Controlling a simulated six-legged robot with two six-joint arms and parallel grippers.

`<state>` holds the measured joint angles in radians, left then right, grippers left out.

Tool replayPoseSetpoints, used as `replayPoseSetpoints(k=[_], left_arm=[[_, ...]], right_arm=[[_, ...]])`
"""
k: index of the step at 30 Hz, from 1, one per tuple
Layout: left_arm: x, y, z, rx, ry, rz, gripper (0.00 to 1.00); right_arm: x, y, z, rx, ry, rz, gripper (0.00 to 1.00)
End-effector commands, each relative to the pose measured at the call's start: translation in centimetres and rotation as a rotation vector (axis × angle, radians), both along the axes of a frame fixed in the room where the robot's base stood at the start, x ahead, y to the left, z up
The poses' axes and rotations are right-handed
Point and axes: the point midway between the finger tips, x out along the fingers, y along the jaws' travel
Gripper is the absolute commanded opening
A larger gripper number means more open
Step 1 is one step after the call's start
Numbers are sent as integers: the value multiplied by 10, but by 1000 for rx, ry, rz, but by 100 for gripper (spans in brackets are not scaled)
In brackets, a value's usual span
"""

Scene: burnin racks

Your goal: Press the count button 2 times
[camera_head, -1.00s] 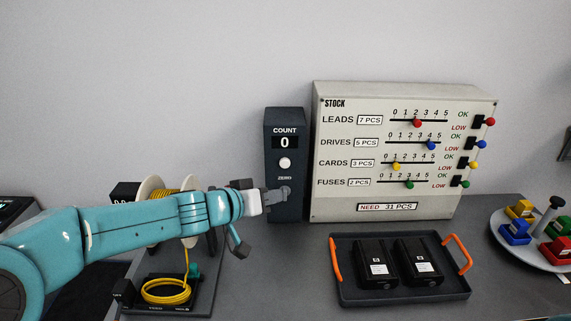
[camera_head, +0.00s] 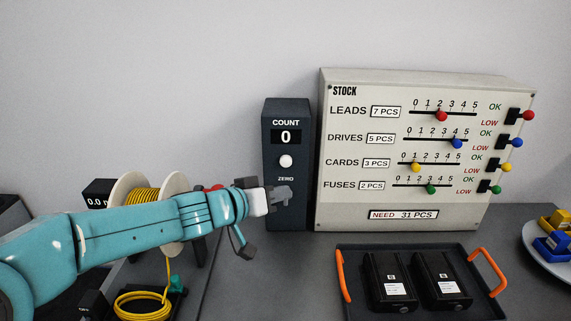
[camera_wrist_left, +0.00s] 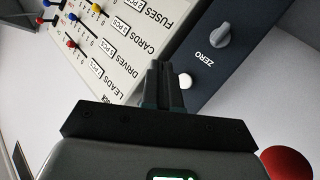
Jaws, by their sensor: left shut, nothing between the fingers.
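The dark count box (camera_head: 299,220) stands upright against the wall in the head view. Its display (camera_head: 286,137) reads 0. The round white count button (camera_head: 286,161) sits below the display and also shows in the left wrist view (camera_wrist_left: 185,81), beside my fingertips. The grey ZERO knob (camera_wrist_left: 220,36) shows clearly in the wrist view; in the head view my gripper covers its place. My left gripper (camera_head: 284,194) is shut and empty, in front of the lower part of the box, below the button. Whether it touches the box I cannot tell. My right gripper is out of view.
The STOCK panel (camera_head: 350,212) with sliders and switches stands just right of the box. A black tray (camera_head: 352,297) with orange handles holds two black packs in front. A yellow cable spool (camera_head: 121,190) is on the left. A plate (camera_head: 540,262) with coloured blocks is at far right.

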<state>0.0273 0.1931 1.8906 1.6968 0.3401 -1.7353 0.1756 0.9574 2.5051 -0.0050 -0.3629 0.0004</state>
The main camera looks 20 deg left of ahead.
Motion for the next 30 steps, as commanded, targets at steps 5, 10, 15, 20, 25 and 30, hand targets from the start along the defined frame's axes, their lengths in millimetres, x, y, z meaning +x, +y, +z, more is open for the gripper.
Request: replayPoseSetpoints(k=[5, 10, 15, 20, 25, 30], left_arm=[[0, -1, 1, -1, 1, 0, 0], [12, 3, 4, -1, 4, 0, 0], [35, 9, 7, -2, 6, 1, 0], [54, 14, 7, -2, 5, 0, 0], [73, 19, 2, -1, 0, 0, 0], [84, 23, 0, 0, 2, 1, 0]], right_arm=[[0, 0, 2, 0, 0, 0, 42], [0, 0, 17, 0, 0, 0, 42], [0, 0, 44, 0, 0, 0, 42], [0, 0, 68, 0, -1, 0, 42], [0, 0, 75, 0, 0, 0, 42], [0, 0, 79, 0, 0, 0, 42]])
